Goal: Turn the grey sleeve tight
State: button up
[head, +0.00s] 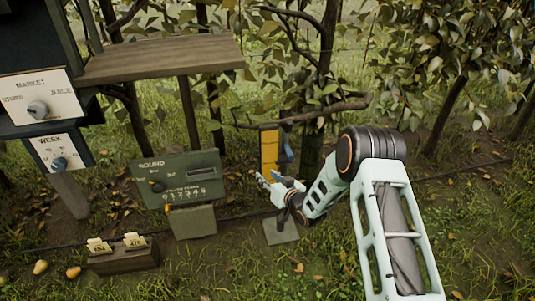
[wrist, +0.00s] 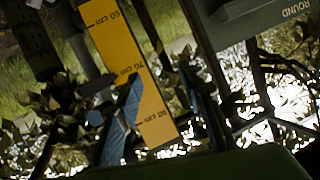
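My gripper (head: 268,178) is open in the head view, its two blue-grey fingers apart in front of a yellow board. In the wrist view the fingers (wrist: 158,78) stand apart with nothing held between them. The yellow board is a scale (wrist: 128,62) marked 60, 70 and 80 cm, passing behind the fingers at a tilt; it also shows in the head view (head: 269,150). A dark ridged cylinder (wrist: 28,42) stands at the upper left of the wrist view. I cannot tell whether it is the grey sleeve; no sleeve is clearly identifiable.
A green panel marked ROUND (head: 178,180) stands left of my gripper. Market (head: 38,103) and week (head: 62,154) dial panels are further left. A wooden shelf (head: 160,58) is above. A brown box (head: 125,260) sits at lower left, near loose pears (head: 41,267). Branches surround the scale.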

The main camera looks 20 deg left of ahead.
notch_tip(320, 180, up, 8)
jog(key=w+n+p, duration=0.1)
jog(key=w+n, duration=0.1)
jog(key=shift+h+p, duration=0.3)
jog(key=shift+p, duration=0.05)
jog(key=shift+o, duration=0.2)
jog(key=shift+a+f, duration=0.1)
jog(key=shift+f, duration=0.05)
